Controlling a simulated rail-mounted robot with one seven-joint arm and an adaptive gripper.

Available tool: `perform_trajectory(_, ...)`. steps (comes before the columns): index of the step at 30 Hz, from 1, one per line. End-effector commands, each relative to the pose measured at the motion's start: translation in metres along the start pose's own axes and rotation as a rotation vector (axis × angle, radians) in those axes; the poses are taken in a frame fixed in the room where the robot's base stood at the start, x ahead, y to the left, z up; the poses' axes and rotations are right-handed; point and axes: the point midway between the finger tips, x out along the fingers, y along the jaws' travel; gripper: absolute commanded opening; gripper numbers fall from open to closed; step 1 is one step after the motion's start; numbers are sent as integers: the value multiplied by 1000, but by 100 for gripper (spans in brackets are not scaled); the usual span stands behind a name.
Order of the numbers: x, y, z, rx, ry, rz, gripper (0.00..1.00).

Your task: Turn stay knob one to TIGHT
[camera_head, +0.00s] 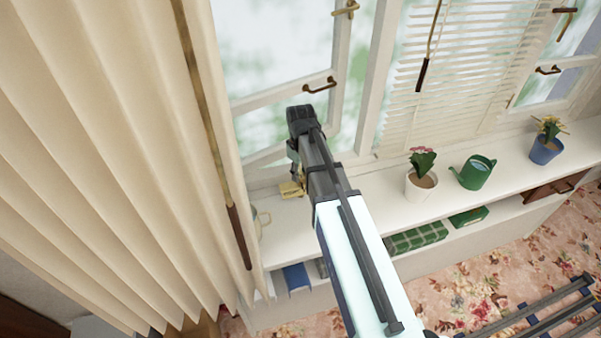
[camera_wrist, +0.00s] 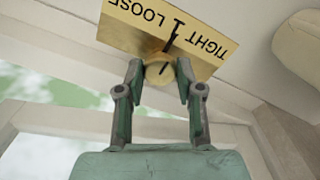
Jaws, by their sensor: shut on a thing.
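A brass plate (camera_wrist: 120,25) fills the top of the wrist view, with LOOSE and TIGHT printed on it, upside down. A round brass knob (camera_wrist: 159,72) stands at its edge, between the fingertips of my gripper (camera_wrist: 160,68). The gripper is shut on this knob, one finger on each side. A black pointer line (camera_wrist: 172,37) runs from the knob and lies between the two words. In the head view, my gripper (camera_head: 296,168) is over the sill by the left window, and the brass plate (camera_head: 290,190) shows partly beside it. The knob is hidden there by my arm.
A beige curtain (camera_head: 110,150) hangs close on the left. The open window frame (camera_head: 265,96) stands behind my gripper. To the right on the sill are a potted plant (camera_head: 421,184), a green watering can (camera_head: 474,172) and a blue pot (camera_head: 546,150).

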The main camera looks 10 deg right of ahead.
Motion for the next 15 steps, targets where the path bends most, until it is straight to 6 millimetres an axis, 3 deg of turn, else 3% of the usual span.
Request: perform_trajectory(15, 1, -1, 1, 489, -2, -1, 2)
